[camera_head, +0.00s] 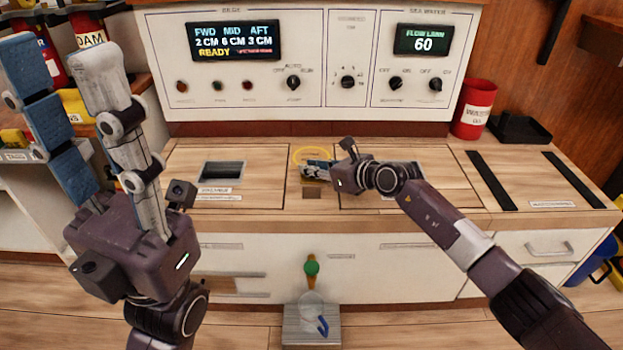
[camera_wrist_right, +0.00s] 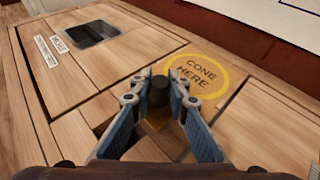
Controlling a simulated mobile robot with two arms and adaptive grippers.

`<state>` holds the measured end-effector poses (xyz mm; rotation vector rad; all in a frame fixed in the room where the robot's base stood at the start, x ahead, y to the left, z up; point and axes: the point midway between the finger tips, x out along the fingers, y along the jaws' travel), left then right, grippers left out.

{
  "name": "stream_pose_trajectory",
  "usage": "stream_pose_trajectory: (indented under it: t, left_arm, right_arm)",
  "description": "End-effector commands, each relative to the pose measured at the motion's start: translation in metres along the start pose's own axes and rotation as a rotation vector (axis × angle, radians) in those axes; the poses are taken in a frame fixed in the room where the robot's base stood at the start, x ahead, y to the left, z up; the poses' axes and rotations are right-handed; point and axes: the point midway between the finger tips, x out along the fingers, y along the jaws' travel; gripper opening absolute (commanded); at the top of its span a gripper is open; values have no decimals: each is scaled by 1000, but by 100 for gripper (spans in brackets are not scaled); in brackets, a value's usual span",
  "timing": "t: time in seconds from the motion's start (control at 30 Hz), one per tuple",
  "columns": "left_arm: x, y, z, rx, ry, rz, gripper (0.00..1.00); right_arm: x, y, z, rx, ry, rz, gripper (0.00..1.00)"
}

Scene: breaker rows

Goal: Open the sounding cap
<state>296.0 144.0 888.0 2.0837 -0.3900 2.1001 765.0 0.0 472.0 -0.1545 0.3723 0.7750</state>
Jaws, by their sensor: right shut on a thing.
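The sounding cap shows in the right wrist view as a dark cylindrical knob (camera_wrist_right: 158,92) standing upright above a brass-coloured base (camera_wrist_right: 155,122). My right gripper (camera_wrist_right: 160,98) is shut on this knob, one finger on each side. In the head view my right gripper (camera_head: 316,168) reaches the middle of the counter from the right. Its fingers hide the knob there, and only part of the brass plate (camera_head: 312,181) shows. I cannot tell whether the cap has turned. My left gripper (camera_head: 60,60) is raised at the left, fingers up and apart, empty.
A yellow ring marked "CONE HERE" (camera_wrist_right: 201,72) lies beside the cap. A rectangular opening (camera_head: 222,172) is left of it. The panel (camera_head: 330,60) with displays and knobs rises behind. A red bin (camera_head: 474,108) and black tray (camera_head: 520,128) stand at the right.

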Motion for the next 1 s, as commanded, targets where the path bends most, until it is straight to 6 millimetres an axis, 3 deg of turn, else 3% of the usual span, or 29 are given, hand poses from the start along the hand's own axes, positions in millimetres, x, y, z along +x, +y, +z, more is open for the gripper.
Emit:
stream_pose_trajectory:
  t: [0.33, 0.37, 0.53, 0.83, 1.0]
  left_arm:
    - [1, 0, 0, 0, 2, 1, 40]
    - [1, 0, 0, 0, 2, 1, 40]
    - [1, 0, 0, 0, 3, 1, 40]
    - [0, 0, 0, 0, 0, 0, 40]
    - [0, 0, 0, 0, 1, 0, 40]
  right_arm:
    - [2, -2, 1, 0, 0, -1, 0]
    - [2, -2, 1, 0, 0, -1, 16]
    - [2, -2, 0, 0, 1, -1, 34]
    - [1, -2, 0, 0, 0, -1, 34]
    - [-11, -3, 0, -1, 0, 0, 34]
